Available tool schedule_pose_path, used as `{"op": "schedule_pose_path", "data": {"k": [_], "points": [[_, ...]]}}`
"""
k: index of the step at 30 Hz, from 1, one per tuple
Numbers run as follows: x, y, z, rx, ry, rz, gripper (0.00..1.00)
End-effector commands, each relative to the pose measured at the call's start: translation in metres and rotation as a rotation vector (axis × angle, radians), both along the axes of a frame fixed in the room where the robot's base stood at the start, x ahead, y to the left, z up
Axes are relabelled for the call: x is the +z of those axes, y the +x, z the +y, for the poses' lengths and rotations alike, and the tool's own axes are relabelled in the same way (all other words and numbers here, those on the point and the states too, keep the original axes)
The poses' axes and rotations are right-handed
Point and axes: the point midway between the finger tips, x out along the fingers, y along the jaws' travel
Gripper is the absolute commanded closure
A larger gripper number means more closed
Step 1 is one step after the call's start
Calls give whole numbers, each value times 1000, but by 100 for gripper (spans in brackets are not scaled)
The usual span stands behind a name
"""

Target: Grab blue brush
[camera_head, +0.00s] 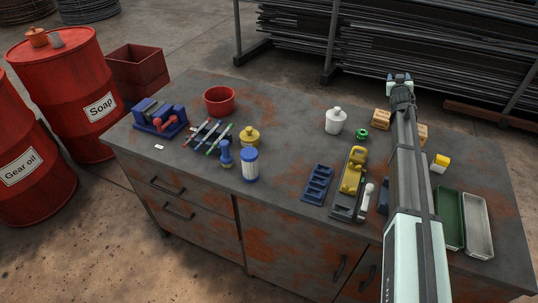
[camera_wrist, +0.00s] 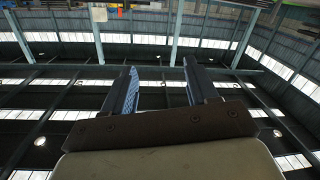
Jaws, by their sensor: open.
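Several slim brush-like tools lie side by side on the left part of the workbench (camera_head: 285,150). The middle one, mostly blue (camera_head: 207,133), looks like the blue brush, though it is small in view. A green one (camera_head: 219,138) lies to its right and a darker one with red (camera_head: 194,128) to its left. My gripper (camera_head: 400,78) is far from them, raised over the bench's back right. In the wrist view my gripper (camera_wrist: 162,85) has its two fingers apart with nothing between them, and it faces the roof.
A blue vise-like tool (camera_head: 160,118), red bowl (camera_head: 219,101), yellow pot (camera_head: 249,137), blue stamp-like item (camera_head: 226,155) and blue-white canister (camera_head: 250,165) surround the brushes. The bench middle is clear.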

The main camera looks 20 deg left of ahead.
Motion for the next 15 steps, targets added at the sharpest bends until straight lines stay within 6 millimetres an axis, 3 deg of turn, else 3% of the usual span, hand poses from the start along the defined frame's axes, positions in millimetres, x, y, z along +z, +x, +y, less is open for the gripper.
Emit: {"op": "schedule_pose_path", "data": {"k": [1, 6, 9, 15], "points": [[1, -2, 31, 32, 4, -3, 42], [4, -15, 121, 122, 17, -13, 42], [6, -23, 161, 164, 24, -16, 42], [8, -39, 223, 226, 35, -22, 42]]}}
